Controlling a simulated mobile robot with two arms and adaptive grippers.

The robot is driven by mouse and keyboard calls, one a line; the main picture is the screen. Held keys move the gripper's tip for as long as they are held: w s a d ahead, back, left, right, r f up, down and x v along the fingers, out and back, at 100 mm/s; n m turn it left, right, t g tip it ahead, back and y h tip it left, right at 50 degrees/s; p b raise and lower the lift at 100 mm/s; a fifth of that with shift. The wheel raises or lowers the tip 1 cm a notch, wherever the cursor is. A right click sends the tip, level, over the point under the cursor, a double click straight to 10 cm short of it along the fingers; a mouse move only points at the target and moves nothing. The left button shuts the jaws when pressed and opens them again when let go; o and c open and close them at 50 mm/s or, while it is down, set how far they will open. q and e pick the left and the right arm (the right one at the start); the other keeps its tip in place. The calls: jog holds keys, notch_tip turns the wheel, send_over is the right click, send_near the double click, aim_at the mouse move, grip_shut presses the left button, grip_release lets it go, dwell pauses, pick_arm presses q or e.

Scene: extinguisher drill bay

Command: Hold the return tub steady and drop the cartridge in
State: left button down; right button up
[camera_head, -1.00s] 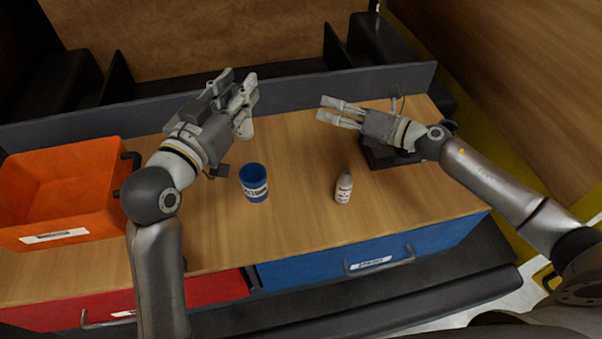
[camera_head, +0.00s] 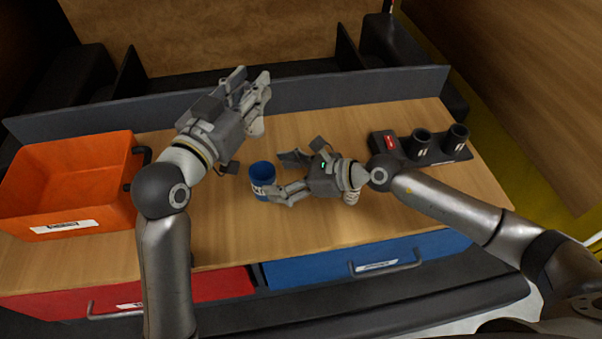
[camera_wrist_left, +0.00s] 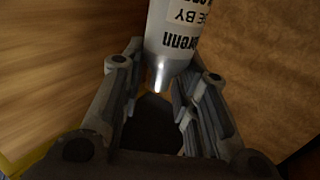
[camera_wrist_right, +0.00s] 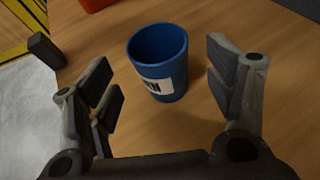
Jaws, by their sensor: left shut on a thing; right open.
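The return tub is a small blue cup (camera_head: 263,176) with a white label, upright on the wooden table. It also shows in the right wrist view (camera_wrist_right: 160,52), open at the top and empty as far as I see. My right gripper (camera_head: 280,176) is open, low over the table, with its fingers either side of the tub and not visibly touching it. My left gripper (camera_head: 256,88) is raised behind the tub, shut on the cartridge. The cartridge (camera_wrist_left: 176,40) is pale grey with a printed label; the head view does not show it clearly.
A small white bottle (camera_head: 351,198) stands on the table, mostly hidden by my right wrist. An orange crate (camera_head: 62,228) sits at the left. A black holder with two round sockets (camera_head: 421,146) is at the right. Red and blue drawers (camera_head: 330,270) front the table.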

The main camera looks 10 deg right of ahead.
aim_at(261, 172)
jog(key=shift+x, duration=2.6)
jog(key=shift+r, duration=0.1)
jog(key=c, duration=1.2)
pick_arm(q)
notch_tip(261, 172, down, 12)
jog(key=shift+f, duration=0.15)
jog(key=c, duration=1)
grip_release()
jog(key=shift+c, duration=0.2)
jog(key=shift+f, duration=0.1)
jog(key=shift+s, duration=0.15)
